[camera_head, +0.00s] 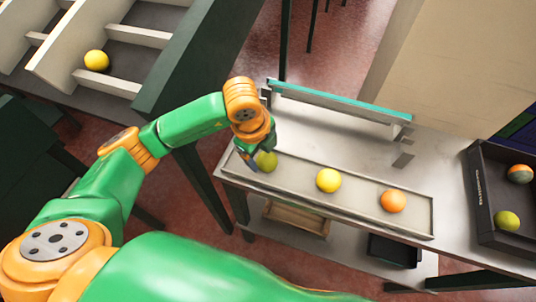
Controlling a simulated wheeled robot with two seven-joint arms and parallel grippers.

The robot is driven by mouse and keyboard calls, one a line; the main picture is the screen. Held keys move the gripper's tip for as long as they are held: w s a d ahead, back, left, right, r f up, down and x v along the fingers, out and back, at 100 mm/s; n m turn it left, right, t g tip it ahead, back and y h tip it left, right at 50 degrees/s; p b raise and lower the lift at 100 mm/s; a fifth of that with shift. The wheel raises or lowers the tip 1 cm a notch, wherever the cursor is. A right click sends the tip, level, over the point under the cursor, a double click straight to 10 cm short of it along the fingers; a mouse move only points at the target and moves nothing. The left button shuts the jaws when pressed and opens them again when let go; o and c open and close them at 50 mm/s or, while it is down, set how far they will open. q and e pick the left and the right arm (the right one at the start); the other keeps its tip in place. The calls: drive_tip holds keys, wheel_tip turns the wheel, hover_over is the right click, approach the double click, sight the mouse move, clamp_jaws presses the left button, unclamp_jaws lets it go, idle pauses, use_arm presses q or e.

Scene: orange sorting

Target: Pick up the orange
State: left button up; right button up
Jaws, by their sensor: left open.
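An orange (393,201) rests near the right end of a shallow grey tray (362,212) on the table. A yellow fruit (328,180) sits near the tray's middle. A yellow-green fruit (266,160) is at the tray's left end. My left gripper (258,158) is open, right at this yellow-green fruit and partly in front of it; I cannot tell whether the fingers touch it. My left gripper is well to the left of the orange. My right gripper is not in view.
A black box (480,195) at the right holds a green fruit (507,220) and a two-toned ball (520,173). A teal-topped rail (340,100) stands behind the tray. A slotted rack (130,60) with a yellow fruit (96,60) is at upper left. A wooden tray (297,218) lies on the lower shelf.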

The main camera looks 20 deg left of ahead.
sight(266, 157)
use_arm(q)
drive_tip(key=x, duration=0.3)
drive_tip(key=shift+d+f+p, duration=0.15)
drive_tip(key=shift+f+p, duration=0.2)
drive_tip(key=shift+w+f, duration=0.1)
drive_tip(key=shift+w, duration=0.05)
drive_tip(key=c, duration=1.2)
